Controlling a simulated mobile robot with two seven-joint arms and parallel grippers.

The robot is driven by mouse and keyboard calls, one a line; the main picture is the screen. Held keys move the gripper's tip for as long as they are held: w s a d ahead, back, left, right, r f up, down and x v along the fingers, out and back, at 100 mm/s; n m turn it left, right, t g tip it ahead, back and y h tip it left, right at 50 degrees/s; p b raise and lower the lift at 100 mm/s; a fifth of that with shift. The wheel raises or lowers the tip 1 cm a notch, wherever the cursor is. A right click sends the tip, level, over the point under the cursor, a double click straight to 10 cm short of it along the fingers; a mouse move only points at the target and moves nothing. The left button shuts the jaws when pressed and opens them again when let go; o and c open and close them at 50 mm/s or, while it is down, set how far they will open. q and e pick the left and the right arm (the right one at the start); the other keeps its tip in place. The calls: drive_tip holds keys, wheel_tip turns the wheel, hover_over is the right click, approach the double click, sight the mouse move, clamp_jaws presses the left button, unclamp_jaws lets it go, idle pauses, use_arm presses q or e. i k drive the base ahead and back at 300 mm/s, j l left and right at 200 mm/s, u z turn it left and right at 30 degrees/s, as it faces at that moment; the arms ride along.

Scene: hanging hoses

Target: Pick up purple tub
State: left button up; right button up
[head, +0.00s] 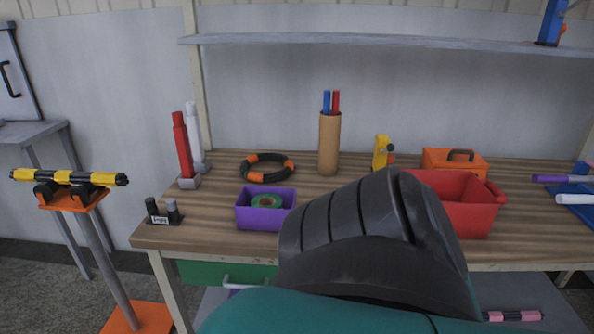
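The purple tub (264,221) is a small open box standing upright near the front edge of the wooden workbench (215,238), left of centre in the head view. A green ring-shaped roll (265,200) with a reddish middle lies inside it. A large black and teal part of my own body fills the lower middle, to the right of the tub, and hides part of the bench. Neither of my grippers shows, and nothing is seen touching the tub.
A red bin (462,215) and an orange toolbox (455,163) stand to the right. Behind the tub are an orange-black ring (266,168) and a cardboard tube (329,145). A black double holder (163,212) sits to the left. A yellow-black bar (70,178) rests on an orange stand.

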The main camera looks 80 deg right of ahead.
sight(248, 217)
drive_tip(key=k+z, duration=0.1)
drive_tip(key=z, duration=2.05)
